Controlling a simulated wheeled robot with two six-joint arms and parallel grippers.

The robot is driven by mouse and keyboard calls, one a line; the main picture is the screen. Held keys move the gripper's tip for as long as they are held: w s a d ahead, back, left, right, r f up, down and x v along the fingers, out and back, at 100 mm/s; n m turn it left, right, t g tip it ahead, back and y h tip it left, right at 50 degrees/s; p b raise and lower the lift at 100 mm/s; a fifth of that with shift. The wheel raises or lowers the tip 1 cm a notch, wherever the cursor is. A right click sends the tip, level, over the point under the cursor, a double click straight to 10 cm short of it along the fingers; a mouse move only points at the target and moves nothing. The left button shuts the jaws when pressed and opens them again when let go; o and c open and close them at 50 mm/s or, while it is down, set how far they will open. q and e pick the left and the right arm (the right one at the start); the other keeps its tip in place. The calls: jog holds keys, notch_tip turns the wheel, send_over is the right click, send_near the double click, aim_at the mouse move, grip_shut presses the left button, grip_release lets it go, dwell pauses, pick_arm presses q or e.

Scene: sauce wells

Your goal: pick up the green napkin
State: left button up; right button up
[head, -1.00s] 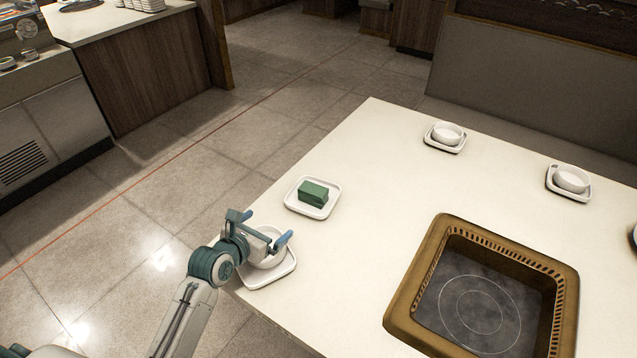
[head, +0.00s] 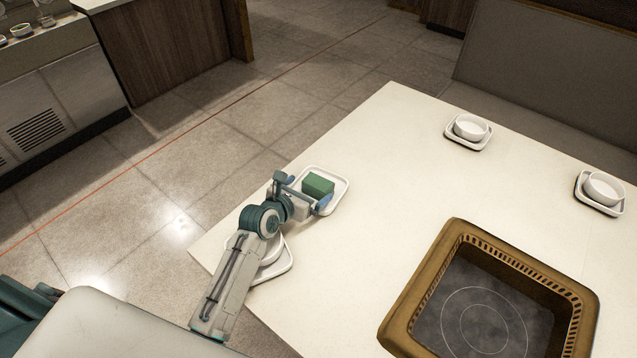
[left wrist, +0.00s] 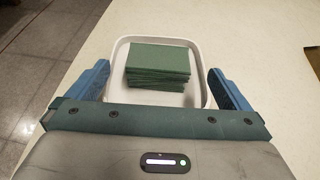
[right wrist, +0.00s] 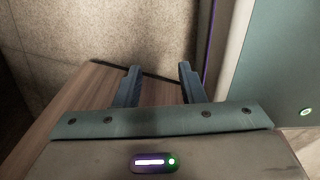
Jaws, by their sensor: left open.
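The green napkin (head: 318,185) is a folded stack lying on a white square plate (head: 341,182) near the table's left edge. In the left wrist view the napkin (left wrist: 158,64) lies ahead between my finger lines, on the plate (left wrist: 118,62). My left gripper (head: 301,192) is open, with its fingers (left wrist: 158,85) on either side of the plate's near part and nothing between them. I cannot tell whether the fingers touch the plate. My right gripper (right wrist: 160,82) shows only in its own wrist view. It is open and empty, away from the napkin.
A bowl (head: 271,250) on a plate (head: 284,265) is partly hidden under my left arm. A brown-framed square well (head: 405,315) is set in the white table (head: 390,140). Two bowls, one nearer (head: 603,188) and one farther (head: 470,128), stand at the far side. The middle of the table is clear.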

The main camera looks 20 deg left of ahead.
aim_at(318, 182)
pick_arm(q)
jog(key=x, duration=0.3)
jog(key=shift+w, duration=0.35)
jog(key=shift+w+d+f, duration=0.15)
jog(key=shift+w+f, duration=0.1)
jog(key=shift+w, duration=0.15)
pick_arm(e)
jog(key=shift+w+d+r, duration=0.3)
jog(key=shift+w+d, duration=0.35)
jog(key=shift+w, duration=0.25)
pick_arm(q)
jog(key=shift+c, duration=1.3)
jog(key=c, duration=0.7)
jog(key=shift+c, duration=0.2)
pick_arm(e)
jog(key=shift+s, duration=0.25)
pick_arm(q)
jog(key=shift+r, duration=0.1)
pick_arm(e)
jog(key=shift+a, duration=0.2)
